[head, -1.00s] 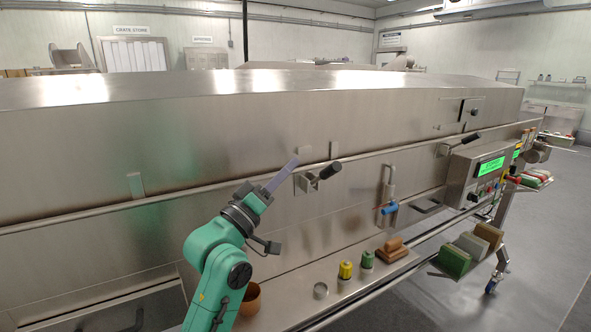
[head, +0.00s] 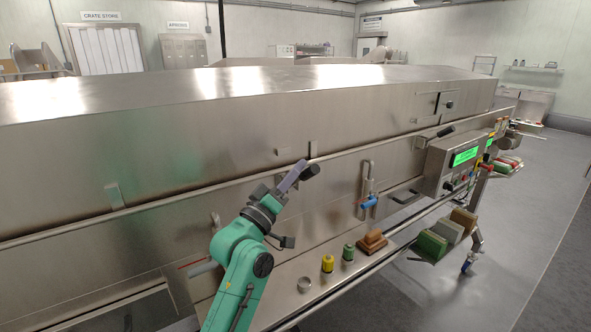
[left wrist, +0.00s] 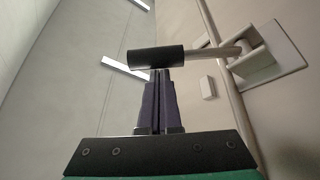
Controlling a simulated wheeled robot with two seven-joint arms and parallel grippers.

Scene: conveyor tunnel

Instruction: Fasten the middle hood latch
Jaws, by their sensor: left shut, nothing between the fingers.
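The middle hood latch has a black grip (head: 311,171) on a metal rod, low on the hood seam in the head view. In the left wrist view the black grip (left wrist: 157,57) lies crosswise, and its rod runs right to a bracket (left wrist: 262,62) on the steel wall. My left gripper (head: 299,166) is shut and empty. Its fingertips (left wrist: 160,72) are right at the grip; I cannot tell whether they touch it. The gripper hides most of the latch bracket in the head view. My right gripper is not in view.
The steel hood (head: 230,130) runs across the view. A second latch (head: 435,135) sits to the right, above a control box (head: 450,165) with a green screen. Yellow (head: 327,264) and green (head: 348,253) items sit on the lower ledge.

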